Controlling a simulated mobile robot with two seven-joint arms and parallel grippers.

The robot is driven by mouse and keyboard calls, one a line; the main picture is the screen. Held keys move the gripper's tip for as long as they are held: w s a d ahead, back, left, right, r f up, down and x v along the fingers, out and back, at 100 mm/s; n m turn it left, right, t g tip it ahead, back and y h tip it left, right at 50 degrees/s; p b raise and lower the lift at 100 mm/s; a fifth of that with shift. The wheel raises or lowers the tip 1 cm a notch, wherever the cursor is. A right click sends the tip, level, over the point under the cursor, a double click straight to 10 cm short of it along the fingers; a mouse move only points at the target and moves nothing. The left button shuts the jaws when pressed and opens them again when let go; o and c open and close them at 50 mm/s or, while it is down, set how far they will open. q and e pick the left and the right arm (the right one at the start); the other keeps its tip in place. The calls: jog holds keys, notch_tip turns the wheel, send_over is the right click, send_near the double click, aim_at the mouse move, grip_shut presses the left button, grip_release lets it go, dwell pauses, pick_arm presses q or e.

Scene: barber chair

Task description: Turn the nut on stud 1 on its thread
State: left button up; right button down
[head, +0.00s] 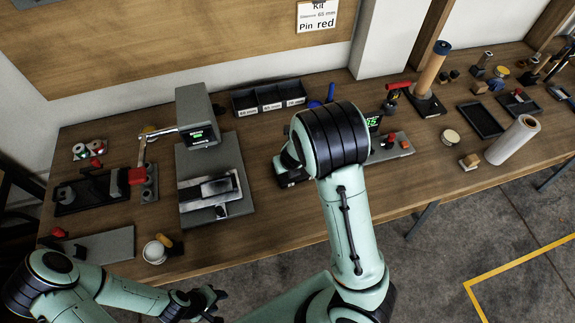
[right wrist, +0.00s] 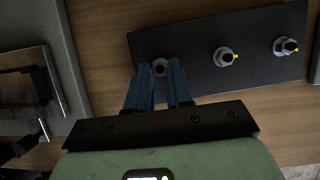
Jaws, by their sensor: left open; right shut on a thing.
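In the right wrist view a dark plate (right wrist: 195,75) carries three studs in a row, each with a grey nut. The blue fingers of my right gripper (right wrist: 159,72) are shut on the nut (right wrist: 159,66) at the left end. The fingers cover its sides, and no yellow mark shows on it. No stud numbers can be read. In the head view my right arm hides the right gripper. My left gripper (head: 208,298) is open and empty in front of the bench.
The wooden bench (head: 285,225) bears a grey press-like machine (head: 198,120) left of my right arm. A black three-part bin (head: 268,99) stands behind. A white roll (head: 513,140) lies at the right. In the right wrist view a grey base (right wrist: 60,60) lies left of the plate.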

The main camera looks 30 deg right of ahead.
jog(key=shift+w+a+m+g+h, duration=0.15)
jog(key=shift+m+h, duration=0.3)
jog(key=shift+m, duration=0.7)
jog(key=shift+s+a+m+g+h, duration=0.1)
jog(key=shift+m+g+h, duration=0.25)
jog(key=shift+m, duration=0.8)
jog(key=c, duration=1)
grip_release()
jog(key=shift+r, duration=0.1)
jog(key=v, duration=1.3)
